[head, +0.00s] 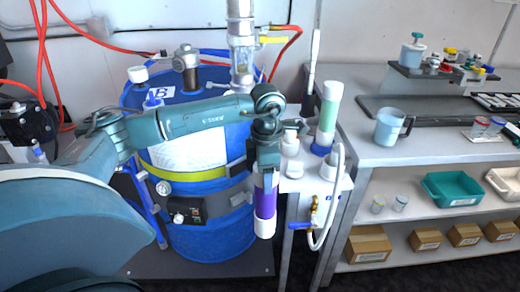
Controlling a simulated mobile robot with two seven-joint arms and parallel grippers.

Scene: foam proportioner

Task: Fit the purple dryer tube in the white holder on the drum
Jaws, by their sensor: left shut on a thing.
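The purple dryer tube (265,205) hangs upright in front of the drum's right side, with a white cap at its lower end. My left gripper (266,168) is shut on its upper part, and the fingers hide the tube's top. A short white ring-shaped piece (137,73), which looks like the white holder, sits at the left of the drum's top rim. The tube is well to the right of it and lower in the picture. My right gripper is out of view.
A green and white tube (328,112) stands in a blue base on a white stand right of the drum. A metal fitting (187,62) and a clear-sided column (242,50) rise from the drum top. A bench with a jug (390,127) is at the right.

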